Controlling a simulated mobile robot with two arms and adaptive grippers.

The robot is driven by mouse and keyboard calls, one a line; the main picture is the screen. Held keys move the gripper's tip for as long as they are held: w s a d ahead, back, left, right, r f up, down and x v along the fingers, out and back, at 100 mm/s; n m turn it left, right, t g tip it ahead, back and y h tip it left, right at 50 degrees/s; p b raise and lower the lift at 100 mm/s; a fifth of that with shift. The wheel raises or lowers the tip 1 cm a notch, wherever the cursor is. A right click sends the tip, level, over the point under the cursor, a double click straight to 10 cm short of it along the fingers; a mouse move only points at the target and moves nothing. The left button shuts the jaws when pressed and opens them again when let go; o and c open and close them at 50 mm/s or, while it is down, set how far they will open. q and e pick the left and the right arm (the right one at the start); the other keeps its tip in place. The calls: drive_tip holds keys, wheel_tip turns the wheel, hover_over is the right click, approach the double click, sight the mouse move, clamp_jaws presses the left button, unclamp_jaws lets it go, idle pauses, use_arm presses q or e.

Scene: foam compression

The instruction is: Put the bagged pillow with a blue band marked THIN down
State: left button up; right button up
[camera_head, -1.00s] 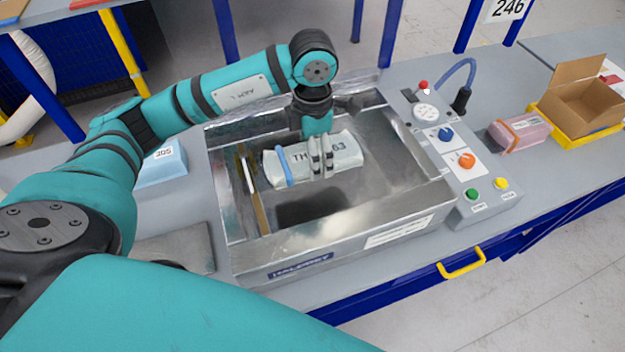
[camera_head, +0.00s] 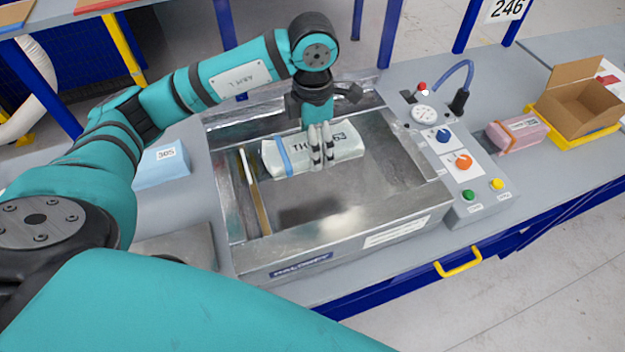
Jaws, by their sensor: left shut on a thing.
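The bagged pillow (camera_head: 343,150) is pale grey-white, with a blue band around its left part and dark lettering, partly covered, that starts with TH. My left gripper (camera_head: 321,158) comes down over it from the back and is shut on its middle. The pillow is held level inside the open metal chamber (camera_head: 420,196), near its back wall. A dark shadow lies on the chamber floor in front of and below it, so it hangs above the floor. My right gripper is not in view.
A control panel (camera_head: 462,165) with knobs and buttons adjoins the chamber on the right. A pink bagged block (camera_head: 522,131) and an open cardboard box (camera_head: 580,105) on a yellow tray stand further right. A blue block marked 305 (camera_head: 160,170) lies left of the chamber.

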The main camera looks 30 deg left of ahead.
use_arm(q)
drive_tip(key=shift+r, duration=0.65)
